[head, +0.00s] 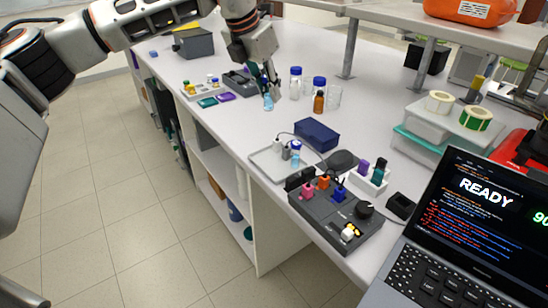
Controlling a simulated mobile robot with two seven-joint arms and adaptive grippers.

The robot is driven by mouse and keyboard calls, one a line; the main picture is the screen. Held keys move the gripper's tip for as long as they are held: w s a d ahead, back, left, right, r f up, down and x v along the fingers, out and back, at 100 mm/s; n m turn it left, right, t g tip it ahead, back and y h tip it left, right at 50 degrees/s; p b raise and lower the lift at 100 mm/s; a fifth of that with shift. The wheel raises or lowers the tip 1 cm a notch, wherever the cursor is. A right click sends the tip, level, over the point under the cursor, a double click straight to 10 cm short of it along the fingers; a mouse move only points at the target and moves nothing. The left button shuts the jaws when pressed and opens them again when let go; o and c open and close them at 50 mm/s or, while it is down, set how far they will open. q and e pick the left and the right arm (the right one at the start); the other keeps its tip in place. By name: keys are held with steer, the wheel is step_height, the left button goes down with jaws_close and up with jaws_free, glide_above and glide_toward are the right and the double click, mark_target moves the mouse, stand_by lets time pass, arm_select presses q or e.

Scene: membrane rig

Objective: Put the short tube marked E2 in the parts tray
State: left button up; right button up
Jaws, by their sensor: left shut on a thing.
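My left gripper (272,86) reaches down over the bench from the upper left. It is shut on a small light-blue piece (268,102), whose lower end shows below the fingers, at or just above the bench top. No E2 marking is readable at this size, so I cannot tell whether this piece is the short tube. A shallow pale tray (263,168) lies nearer, at the bench's left edge, with small grey and blue-capped pieces in it; I cannot confirm that it is the parts tray. My right gripper is not in view.
Blue-capped bottles (295,82) and an amber bottle (318,103) stand close right of the gripper. A dark blue box (317,134), control box (335,222) and laptop (480,225) are nearer. Bench between gripper and pale tray is mostly clear.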

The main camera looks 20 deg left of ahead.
arm_select(q)
step_height(320, 180, down, 19)
steer(key=shift+a+f, duration=0.1)
stand_by(0.4)
steer(key=o, duration=0.9)
steer(key=shift+r, duration=0.4)
steer(key=v, duration=1.1)
steer(key=shift+r, duration=0.25)
steer(key=shift+s, duration=0.15)
